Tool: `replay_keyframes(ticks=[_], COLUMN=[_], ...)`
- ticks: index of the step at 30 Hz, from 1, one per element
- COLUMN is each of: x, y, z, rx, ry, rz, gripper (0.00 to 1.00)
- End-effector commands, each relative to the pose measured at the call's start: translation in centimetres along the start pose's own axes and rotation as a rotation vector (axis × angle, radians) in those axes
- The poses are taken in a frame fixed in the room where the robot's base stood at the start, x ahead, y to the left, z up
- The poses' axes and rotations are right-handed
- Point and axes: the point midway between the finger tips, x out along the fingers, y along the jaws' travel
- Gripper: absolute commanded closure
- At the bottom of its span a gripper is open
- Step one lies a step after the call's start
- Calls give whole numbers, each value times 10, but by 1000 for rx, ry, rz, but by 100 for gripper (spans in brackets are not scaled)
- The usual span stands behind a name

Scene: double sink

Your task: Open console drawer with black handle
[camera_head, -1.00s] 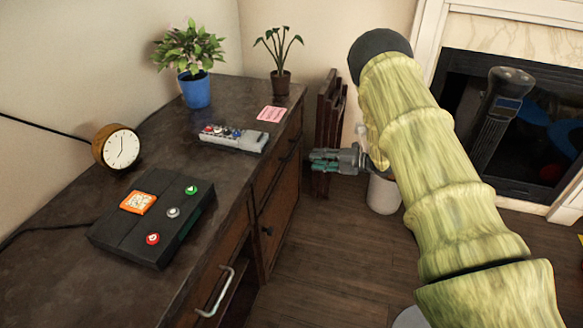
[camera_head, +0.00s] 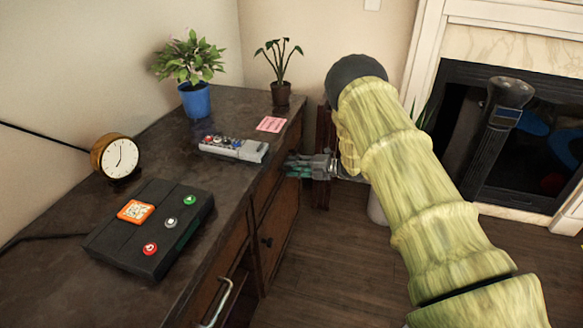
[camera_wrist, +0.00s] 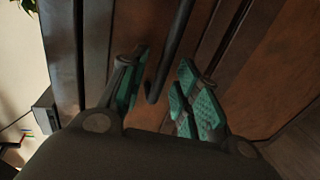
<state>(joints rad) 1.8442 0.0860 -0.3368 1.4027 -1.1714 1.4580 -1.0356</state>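The wooden console (camera_head: 228,178) has a dark top. Its far upper drawer (camera_head: 266,184) looks closed in the head view. My gripper (camera_head: 297,166) is level with that drawer's front, fingers pointing left toward it. In the wrist view my gripper (camera_wrist: 160,86) is open, with teal pads on its fingers. The black bar handle (camera_wrist: 173,52) runs between the two fingers, with a gap visible on each side. The brown drawer front (camera_wrist: 150,115) lies behind the handle. In the head view the handle is mostly hidden by my gripper.
A cabinet door with a dark knob (camera_head: 266,241) is below the drawer. A silver handle (camera_head: 217,302) is on the nearer drawer. A remote-like device (camera_head: 235,148), pink note (camera_head: 271,124), clock (camera_head: 118,157) and black box (camera_head: 150,225) rest on top. Floor (camera_head: 340,262) is clear.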

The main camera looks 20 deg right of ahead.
Motion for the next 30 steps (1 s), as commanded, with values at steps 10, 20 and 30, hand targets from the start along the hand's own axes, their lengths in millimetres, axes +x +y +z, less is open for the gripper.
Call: replay_keyframes(ticks=[10,20,30], x=[7,6,9], y=[0,0,0], z=[0,0,-3], rx=[0,0,-3], ry=[0,-1,10], rz=[0,0,-1], gripper=[68,100,100])
